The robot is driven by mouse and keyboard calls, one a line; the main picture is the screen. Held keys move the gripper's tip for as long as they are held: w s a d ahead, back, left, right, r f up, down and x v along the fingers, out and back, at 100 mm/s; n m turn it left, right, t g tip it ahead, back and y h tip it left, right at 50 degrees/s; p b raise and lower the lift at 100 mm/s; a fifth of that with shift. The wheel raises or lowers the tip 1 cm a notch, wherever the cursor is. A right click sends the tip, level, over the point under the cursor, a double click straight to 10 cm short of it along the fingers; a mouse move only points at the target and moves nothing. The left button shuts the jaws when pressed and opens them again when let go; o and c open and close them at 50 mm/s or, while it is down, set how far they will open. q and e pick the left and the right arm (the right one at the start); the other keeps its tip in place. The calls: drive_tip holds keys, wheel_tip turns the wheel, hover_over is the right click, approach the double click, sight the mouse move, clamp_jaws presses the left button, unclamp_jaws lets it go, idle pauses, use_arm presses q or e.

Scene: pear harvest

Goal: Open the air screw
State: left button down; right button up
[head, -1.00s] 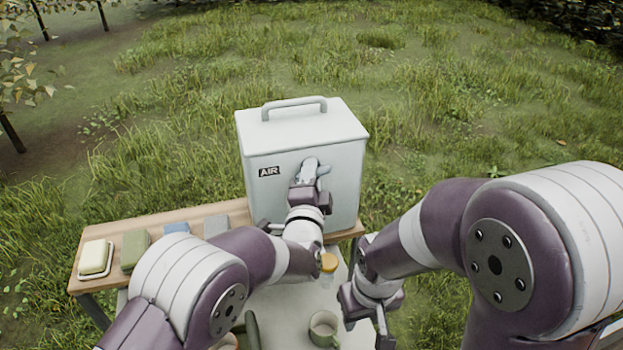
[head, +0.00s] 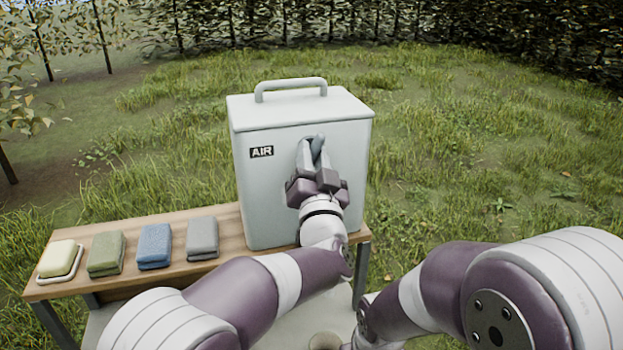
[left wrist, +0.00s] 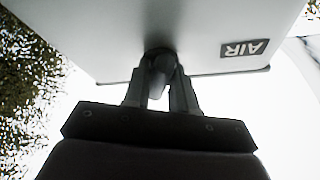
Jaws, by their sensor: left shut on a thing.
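The pale grey box (head: 262,205) with a top handle stands on the wooden bench and carries a black AIR label (head: 261,152). The label also shows upside down in the left wrist view (left wrist: 244,48). My left gripper (head: 316,155) is at the upper front face, right of the label. Its fingers are shut on the air screw (left wrist: 160,66), a dark knob on the box front that shows between them in the left wrist view. In the head view the fingers mostly hide the screw.
A soap on a white dish (head: 60,258) and folded green (head: 106,253), blue (head: 155,246) and grey (head: 202,238) cloths lie on the bench (head: 130,222) left of the box. Grass lies behind.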

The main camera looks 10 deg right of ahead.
use_arm(q)
drive_tip(key=n+y+b, duration=0.1)
drive_tip(key=n, duration=0.1)
drive_tip(key=f+n+y+b, duration=0.1)
drive_tip(key=n+b, duration=0.1)
drive_tip(key=n, duration=0.1)
drive_tip(key=shift+d+t+y, duration=0.15)
drive_tip(key=shift+t+y, duration=0.15)
drive_tip(key=n+y+b, duration=0.1)
drive_tip(key=n+y, duration=0.1)
drive_tip(key=n, duration=0.2)
drive_tip(key=shift+r, duration=0.1)
drive_tip(key=shift+r+n+y, duration=0.15)
drive_tip(key=shift+n+y, duration=0.25)
drive_tip(key=shift+n, duration=0.3)
drive_tip(key=shift+r+n+b, duration=0.1)
drive_tip(key=shift+n+b, duration=0.2)
drive_tip(key=shift+r, duration=0.1)
drive_tip(key=c, duration=0.9)
unclamp_jaws()
drive_tip(key=shift+s+d, duration=0.1)
